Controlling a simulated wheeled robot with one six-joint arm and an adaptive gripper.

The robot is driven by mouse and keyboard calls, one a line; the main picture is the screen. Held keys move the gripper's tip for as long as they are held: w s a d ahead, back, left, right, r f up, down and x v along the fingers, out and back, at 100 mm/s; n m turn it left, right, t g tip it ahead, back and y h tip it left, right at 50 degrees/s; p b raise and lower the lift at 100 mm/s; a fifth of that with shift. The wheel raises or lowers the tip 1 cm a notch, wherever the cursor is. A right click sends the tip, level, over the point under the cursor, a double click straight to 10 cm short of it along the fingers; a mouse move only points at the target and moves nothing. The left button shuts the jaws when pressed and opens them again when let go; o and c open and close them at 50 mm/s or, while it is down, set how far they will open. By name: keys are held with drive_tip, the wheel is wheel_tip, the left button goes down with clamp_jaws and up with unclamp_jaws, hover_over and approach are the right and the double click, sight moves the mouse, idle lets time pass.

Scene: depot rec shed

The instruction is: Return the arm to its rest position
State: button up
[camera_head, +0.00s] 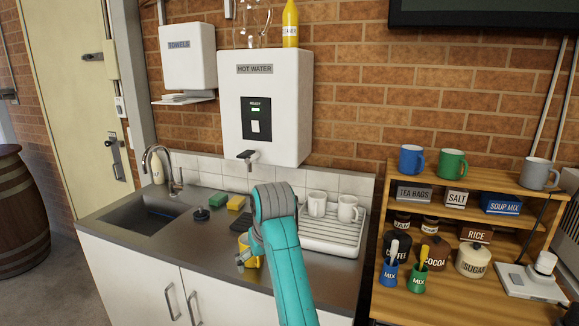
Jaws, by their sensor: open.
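My teal arm (275,240) reaches up from the bottom centre and bends over the steel counter (195,245). My gripper (243,259) shows only in part, as small grey finger parts left of the arm. It is open. A yellow mug (249,245) stands on the counter right by the gripper, partly covered by it and the arm. I cannot tell whether the fingers touch the mug.
A hot water heater (277,110) hangs above the counter, with its spout over it. A sink (145,215) and sponges (219,199) lie left. A drying rack (332,238) with two white mugs stands right. A wooden shelf (430,295) holds mugs and jars.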

drive_tip(key=s+d+f+t, duration=0.1)
drive_tip(key=s+d+f, duration=0.15)
drive_tip(key=f, duration=0.55)
drive_tip(key=s+d+f+m, duration=0.1)
drive_tip(key=d+f, duration=0.2)
drive_tip(key=f, duration=0.4)
drive_tip(key=s+d+f+t, duration=0.1)
drive_tip(key=s+d+f, duration=0.1)
drive_tip(key=f, duration=0.6)
drive_tip(key=s+d+f+m+t, duration=0.1)
drive_tip(key=s+d+f, duration=0.3)
drive_tip(key=s+f, duration=0.3)
drive_tip(key=s+d+f+m+t, duration=0.15)
drive_tip(key=s+d+f, duration=0.25)
drive_tip(key=s, duration=0.4)
drive_tip(key=s+d+r+t+h, duration=0.15)
drive_tip(key=s+d, duration=0.25)
drive_tip(key=s, duration=0.6)
drive_tip(key=s+d+t+y, duration=0.1)
drive_tip(key=s+d+t, duration=0.15)
drive_tip(key=s, duration=0.85)
drive_tip(key=s+d+r+m+t+h, duration=0.1)
drive_tip(key=s+d+r+t, duration=0.1)
drive_tip(key=s+r, duration=1.3)
drive_tip(key=shift+s+d+r, duration=0.2)
drive_tip(key=shift+s+d, duration=0.35)
drive_tip(key=shift+s, duration=0.1)
